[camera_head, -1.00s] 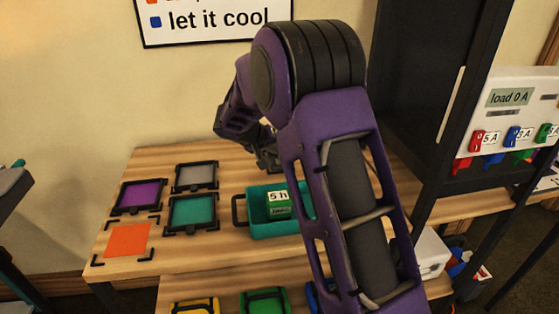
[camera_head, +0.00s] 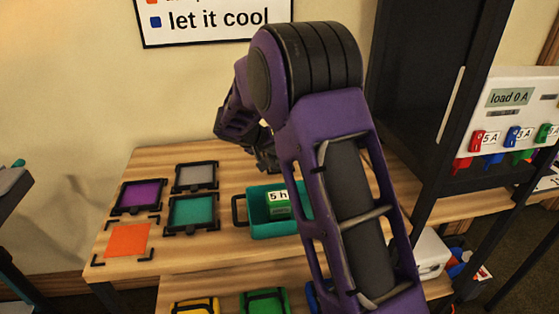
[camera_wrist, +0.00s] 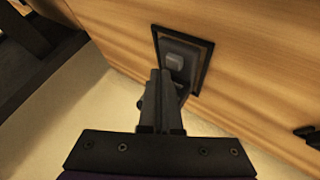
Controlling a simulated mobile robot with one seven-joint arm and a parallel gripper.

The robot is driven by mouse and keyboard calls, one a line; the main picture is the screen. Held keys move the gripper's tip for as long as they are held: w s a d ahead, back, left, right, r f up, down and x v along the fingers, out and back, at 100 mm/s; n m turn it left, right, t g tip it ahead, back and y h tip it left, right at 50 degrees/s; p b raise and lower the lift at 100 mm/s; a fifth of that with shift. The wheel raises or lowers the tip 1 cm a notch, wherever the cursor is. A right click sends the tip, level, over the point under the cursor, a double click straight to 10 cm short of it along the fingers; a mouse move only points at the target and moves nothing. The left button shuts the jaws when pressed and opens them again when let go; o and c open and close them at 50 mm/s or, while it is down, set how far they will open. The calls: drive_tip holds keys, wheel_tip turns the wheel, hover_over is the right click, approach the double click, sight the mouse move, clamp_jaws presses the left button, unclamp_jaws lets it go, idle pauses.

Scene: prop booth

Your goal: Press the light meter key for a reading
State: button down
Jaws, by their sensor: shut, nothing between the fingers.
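In the wrist view a small dark device with a pale grey key (camera_wrist: 175,61) sits inside a black rectangular frame on the wooden table; it looks like the light meter. My gripper (camera_wrist: 160,74) is shut and empty, its fingertips just below and left of the key in the picture. I cannot tell whether they touch the device. In the head view my gripper (camera_head: 268,162) is small and dark behind the teal bin, and my purple arm hides the light meter.
A teal bin (camera_head: 240,211) holding a green "5 h" block (camera_head: 279,205) stands near my arm. Framed grey, purple and teal panels and an orange square (camera_head: 127,240) lie at the left. A dark cabinet (camera_head: 415,90) stands at the right.

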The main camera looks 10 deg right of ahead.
drive_tip(key=shift+f, duration=0.65)
idle(0.6)
drive_tip(key=shift+r, duration=0.85)
drive_tip(key=shift+r, duration=0.15)
wheel_tip(320, 180, up, 5)
drive_tip(key=shift+f+p, duration=0.15)
drive_tip(key=shift+p, duration=1.05)
